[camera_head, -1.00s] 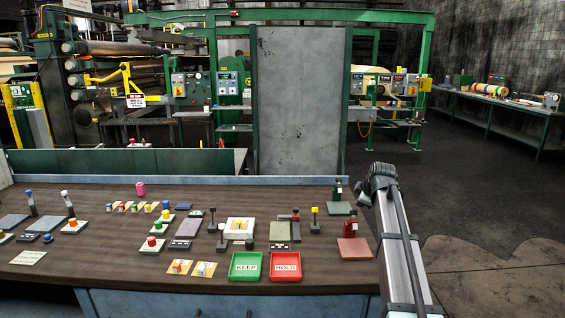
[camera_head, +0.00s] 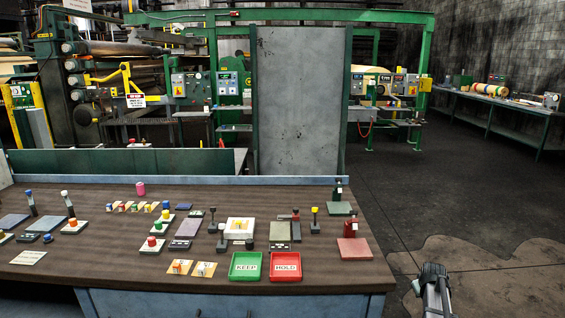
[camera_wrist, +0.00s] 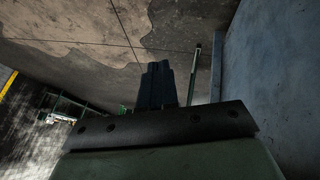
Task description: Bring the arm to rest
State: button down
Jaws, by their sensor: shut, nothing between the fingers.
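My gripper (camera_wrist: 158,82) shows in the wrist view with its two dark fingers together and nothing between them. It faces the bare floor beside a bluish-grey panel. In the head view, part of my arm (camera_head: 435,285) stands at the lower right, beyond the right end of the workbench (camera_head: 130,262) and apart from it. My fingers cannot be made out in the head view.
A green KEEP tray (camera_head: 245,278) and a red HOLD tray (camera_head: 285,278) sit at the bench's front edge. Small blocks, buttons and posts cover much of the bench. The floor (camera_head: 400,195) to the right is clear. A side table (camera_head: 500,101) stands far right.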

jog(key=s+a+f+g+y, duration=0.3)
jog(key=s+a+f+g, duration=0.3)
jog(key=s+a+f, duration=1.75)
jog(key=s+a+f+g, duration=0.2)
jog(key=s+a, duration=0.1)
jog(key=s, duration=0.7)
jog(key=s+a+f+m+g, duration=0.1)
jog(key=s+a, duration=0.3)
jog(key=s, duration=0.6)
jog(key=s+a+f+g, duration=0.3)
jog(key=s+a, duration=0.1)
jog(key=s, duration=0.6)
jog(key=shift+s+a+m, duration=0.2)
jog(key=shift+s+m, duration=0.05)
jog(key=shift+m, duration=0.05)
